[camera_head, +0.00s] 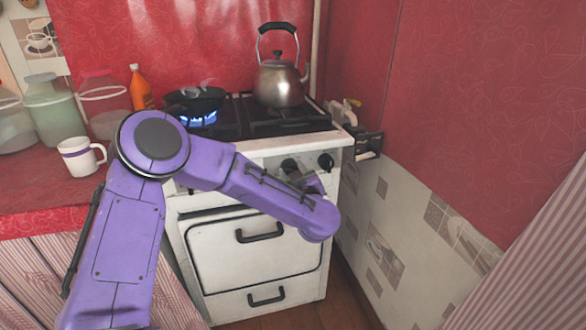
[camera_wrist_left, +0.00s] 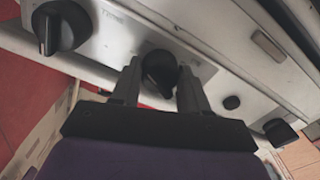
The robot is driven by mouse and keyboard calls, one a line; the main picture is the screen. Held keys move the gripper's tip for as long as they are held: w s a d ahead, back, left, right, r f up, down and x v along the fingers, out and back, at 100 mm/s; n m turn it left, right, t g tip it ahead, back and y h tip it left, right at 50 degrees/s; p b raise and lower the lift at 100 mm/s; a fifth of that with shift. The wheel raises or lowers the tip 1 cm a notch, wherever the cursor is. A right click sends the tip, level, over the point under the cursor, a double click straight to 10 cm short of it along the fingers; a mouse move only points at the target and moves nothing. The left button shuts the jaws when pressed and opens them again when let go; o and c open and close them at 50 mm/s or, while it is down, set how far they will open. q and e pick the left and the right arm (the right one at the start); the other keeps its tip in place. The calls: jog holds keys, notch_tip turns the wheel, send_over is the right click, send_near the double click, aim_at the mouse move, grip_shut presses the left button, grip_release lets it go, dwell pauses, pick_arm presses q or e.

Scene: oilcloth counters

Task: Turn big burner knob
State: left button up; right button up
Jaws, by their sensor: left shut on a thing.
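The white stove (camera_head: 262,260) has a front panel with black round burner knobs. My left gripper (camera_head: 306,182) is at this panel, partly hidden behind my purple forearm in the head view. In the left wrist view my left gripper (camera_wrist_left: 158,88) has its two fingers on either side of a black knob (camera_wrist_left: 160,70) and is shut on it. Another black knob (camera_wrist_left: 58,27) stands to the left in that view, apart from the fingers. In the head view one knob (camera_head: 326,161) shows clear at the right end of the panel. I cannot tell which knob is the big burner's.
A steel kettle (camera_head: 279,80) stands on the right of the stove top. A dark pan (camera_head: 194,100) is over a lit blue flame (camera_head: 198,119). A mug (camera_head: 80,157), glass jars (camera_head: 50,110) and an orange bottle (camera_head: 139,88) stand left. A tiled wall (camera_head: 400,240) closes the right side.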

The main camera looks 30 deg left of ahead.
pick_arm(q)
jog(key=n, duration=0.5)
jog(key=shift+p, duration=0.3)
dwell(0.4)
jog(key=o, duration=1.1)
jog(key=shift+c, duration=0.2)
